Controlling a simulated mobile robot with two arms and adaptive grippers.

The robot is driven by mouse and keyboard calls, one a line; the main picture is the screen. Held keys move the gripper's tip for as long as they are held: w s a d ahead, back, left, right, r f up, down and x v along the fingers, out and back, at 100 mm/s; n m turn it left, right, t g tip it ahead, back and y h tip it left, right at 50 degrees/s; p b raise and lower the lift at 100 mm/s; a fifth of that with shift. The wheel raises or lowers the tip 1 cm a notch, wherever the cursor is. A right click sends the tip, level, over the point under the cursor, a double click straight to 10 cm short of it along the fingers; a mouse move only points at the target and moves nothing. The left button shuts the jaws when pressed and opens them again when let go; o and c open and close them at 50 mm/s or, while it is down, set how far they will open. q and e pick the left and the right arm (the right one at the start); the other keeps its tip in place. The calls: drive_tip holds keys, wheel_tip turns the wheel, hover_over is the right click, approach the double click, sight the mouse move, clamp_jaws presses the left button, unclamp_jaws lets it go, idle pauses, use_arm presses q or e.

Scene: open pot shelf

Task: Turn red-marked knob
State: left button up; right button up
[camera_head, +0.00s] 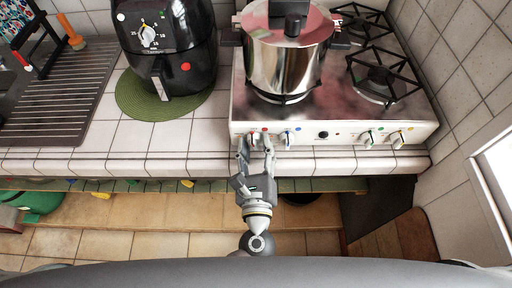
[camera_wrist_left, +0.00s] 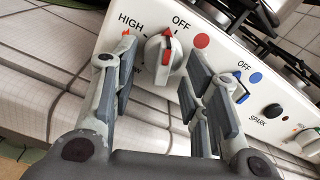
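The red-marked knob (camera_wrist_left: 163,58) is a white knob with a red pointer on the stove's front panel, with a red dot (camera_wrist_left: 201,40) beside it. Its pointer is near the OFF label. My left gripper (camera_head: 257,147) is at the left end of the panel. In the left wrist view its open fingers (camera_wrist_left: 155,85) stand on either side of the knob, and I see gaps between the pads and the knob. In the head view the fingers partly hide this knob. My right gripper is not in view.
A blue-marked knob (camera_wrist_left: 238,88) sits just right of my fingers. Further right are a black spark button (camera_head: 323,135), a green-marked knob (camera_head: 367,138) and a yellow-marked knob (camera_head: 397,139). A steel pot (camera_head: 285,62) stands on the stove. A black air fryer (camera_head: 170,45) stands to the left.

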use_arm(q)
drive_tip(key=shift+s, duration=0.1)
drive_tip(key=s, duration=1.2)
drive_tip(key=shift+w, duration=0.1)
drive_tip(key=shift+c, duration=0.5)
clamp_jaws()
idle(0.8)
